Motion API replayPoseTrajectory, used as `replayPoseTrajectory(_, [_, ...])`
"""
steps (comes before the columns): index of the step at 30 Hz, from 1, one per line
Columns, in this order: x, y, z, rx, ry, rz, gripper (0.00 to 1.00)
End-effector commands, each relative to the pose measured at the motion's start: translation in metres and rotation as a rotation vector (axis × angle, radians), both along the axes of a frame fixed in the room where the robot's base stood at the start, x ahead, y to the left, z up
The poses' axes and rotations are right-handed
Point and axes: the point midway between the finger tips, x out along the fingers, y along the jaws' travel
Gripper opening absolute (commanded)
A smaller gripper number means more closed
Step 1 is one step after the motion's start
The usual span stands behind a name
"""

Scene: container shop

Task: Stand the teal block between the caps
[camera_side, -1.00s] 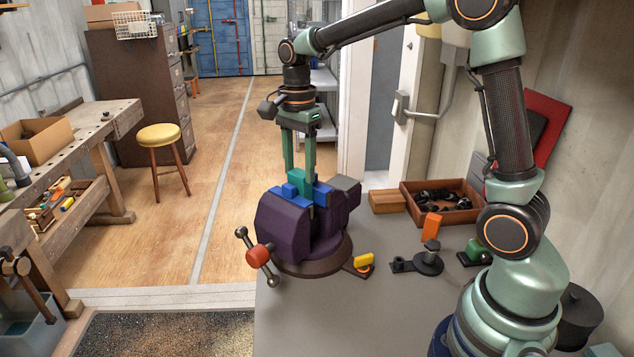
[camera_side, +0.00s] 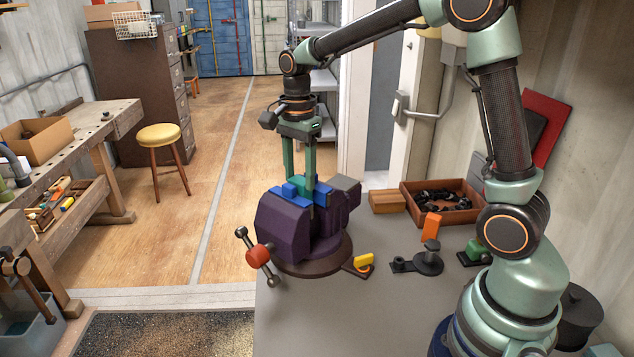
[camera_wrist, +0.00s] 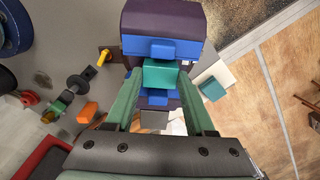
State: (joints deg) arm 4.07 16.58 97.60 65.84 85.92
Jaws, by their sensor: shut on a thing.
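The teal block (camera_side: 297,181) is upright between the blue caps (camera_side: 320,193) on the jaws of the dark purple vise (camera_side: 282,228). My gripper (camera_side: 299,187) points down over the vise and is shut on the block. In the wrist view the teal block (camera_wrist: 160,73) sits between my two green fingers, with one blue cap (camera_wrist: 148,47) above it in the picture and another (camera_wrist: 158,98) below. The block's lower part is hidden by the caps and jaw, so I cannot tell whether it touches the bottom of the gap.
The vise handle with a red hub (camera_side: 259,257) sticks out at the front left. A yellow piece (camera_side: 363,260), a dark clamp-like fixture (camera_side: 428,262), an orange block (camera_side: 431,227) and a brown tray (camera_side: 440,213) of dark parts lie to the right. The grey bench front is clear.

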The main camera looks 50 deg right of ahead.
Motion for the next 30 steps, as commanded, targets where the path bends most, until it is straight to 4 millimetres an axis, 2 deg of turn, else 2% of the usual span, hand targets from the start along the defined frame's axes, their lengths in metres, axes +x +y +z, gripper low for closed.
replayPoseTrajectory(8, [0.0,0.0,0.0,0.0,-0.001,0.0,0.0])
replayPoseTrajectory(9, [0.0,0.0,0.0,0.0,-0.001,0.0,0.62])
replayPoseTrajectory(11, [0.0,0.0,0.0,0.0,-0.001,0.0,0.85])
replayPoseTrajectory(12, [0.0,0.0,0.0,0.0,-0.001,0.0,0.89])
replayPoseTrajectory(22, [0.0,0.0,0.002,0.0,0.0,0.0,0.89])
replayPoseTrajectory(30, [0.001,0.0,0.025,0.0,-0.003,0.0,0.89])
